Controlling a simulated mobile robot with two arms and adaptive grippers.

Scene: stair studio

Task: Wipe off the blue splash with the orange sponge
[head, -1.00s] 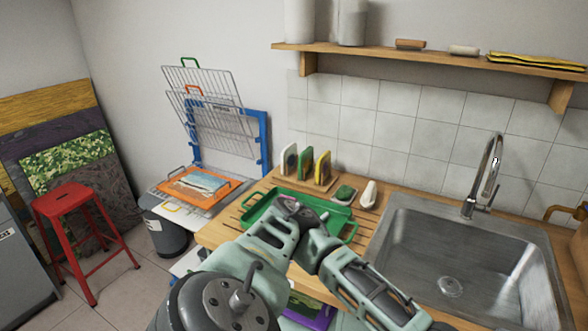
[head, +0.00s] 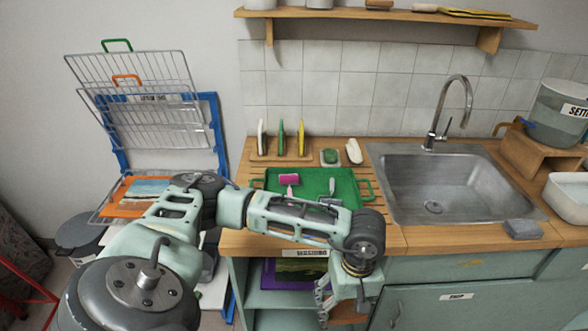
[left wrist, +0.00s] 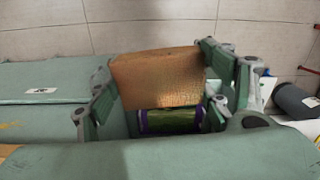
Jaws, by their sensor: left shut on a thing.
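My left gripper (head: 338,297) hangs in front of the counter's cabinets, below the worktop edge. It is shut on the orange sponge (left wrist: 158,80), a brown-orange block between its two fingers in the left wrist view. Part of the sponge also shows low in the head view (head: 347,313), partly hidden by the gripper. I cannot make out a blue splash in either view. My right gripper is not in view.
A green tray (head: 345,183) with a pink-headed tool lies on the wooden worktop, left of the steel sink (head: 400,205). A grey block (head: 522,229) lies at the worktop's front right. A white basin (head: 568,199) and a drying rack (head: 135,85) stand at either side.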

